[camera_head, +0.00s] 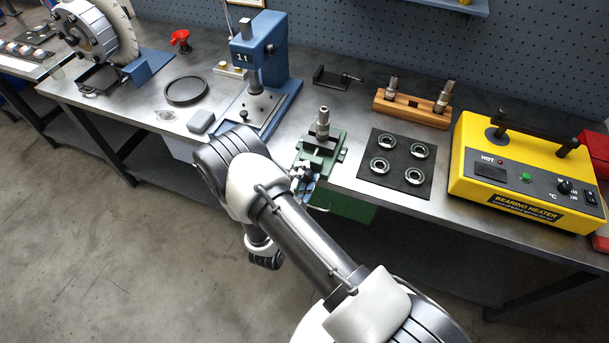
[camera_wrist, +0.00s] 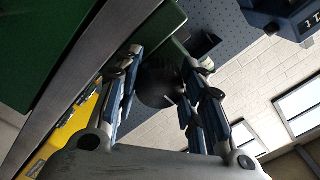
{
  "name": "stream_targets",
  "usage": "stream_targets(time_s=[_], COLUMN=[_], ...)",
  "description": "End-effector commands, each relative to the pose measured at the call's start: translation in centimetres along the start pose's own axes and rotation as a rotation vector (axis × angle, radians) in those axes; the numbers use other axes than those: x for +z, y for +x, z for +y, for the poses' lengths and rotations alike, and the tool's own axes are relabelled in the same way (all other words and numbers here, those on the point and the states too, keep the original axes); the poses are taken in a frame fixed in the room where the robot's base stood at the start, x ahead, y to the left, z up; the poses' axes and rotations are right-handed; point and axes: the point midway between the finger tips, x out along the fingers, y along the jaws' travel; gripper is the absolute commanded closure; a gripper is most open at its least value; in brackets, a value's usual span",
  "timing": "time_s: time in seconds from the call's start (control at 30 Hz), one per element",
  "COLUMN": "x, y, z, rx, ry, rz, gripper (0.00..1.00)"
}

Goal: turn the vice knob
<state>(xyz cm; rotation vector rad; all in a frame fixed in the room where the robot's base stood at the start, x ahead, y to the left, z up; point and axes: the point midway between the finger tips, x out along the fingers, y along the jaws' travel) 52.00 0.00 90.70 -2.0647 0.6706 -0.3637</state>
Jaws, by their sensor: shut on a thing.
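The green vice (camera_head: 327,160) stands at the front edge of the bench, with an upright metal spindle (camera_head: 323,122) in its jaws. The knob cannot be made out clearly in the head view.
A blue press (camera_head: 262,75) stands left of the vice. A dark mat (camera_head: 396,164) with several bearings lies right of it, before a wooden stand (camera_head: 411,108). The yellow bearing heater (camera_head: 520,170) is further right.

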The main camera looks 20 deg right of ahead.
Motion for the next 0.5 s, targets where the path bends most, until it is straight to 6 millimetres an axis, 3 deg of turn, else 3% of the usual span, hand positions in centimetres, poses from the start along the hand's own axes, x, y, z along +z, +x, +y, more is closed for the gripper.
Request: stream_targets(time_s=[0.27,0.5], x=[0.02,0.03], y=[0.0,-0.01], z=[0.01,0.03], rx=[0.0,0.001], ry=[0.113,0.314], rz=[0.0,0.0], gripper=[0.87,0.87])
